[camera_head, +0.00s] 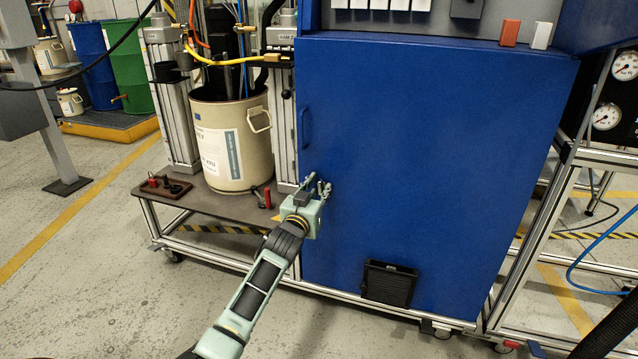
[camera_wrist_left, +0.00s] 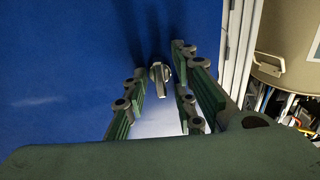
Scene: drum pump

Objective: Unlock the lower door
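The lower door is the large blue cabinet door (camera_head: 430,150), which is closed, with a blue pull handle (camera_head: 305,128) near its left edge. My left gripper (camera_head: 318,186) is at the door's left side, below that handle. In the left wrist view a small grey metal latch knob (camera_wrist_left: 160,72) sticks out of the blue door (camera_wrist_left: 70,60). My left gripper (camera_wrist_left: 160,90) is open there, its fingers on both sides of the knob with visible gaps. In the head view the knob is hidden behind the gripper. My right gripper is not seen.
A beige drum (camera_head: 230,140) stands on a low cart (camera_head: 215,208) left of the door. A black vent (camera_head: 389,283) sits low on the door. An aluminium frame with gauges (camera_head: 606,116) is at right. The floor at front left is clear.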

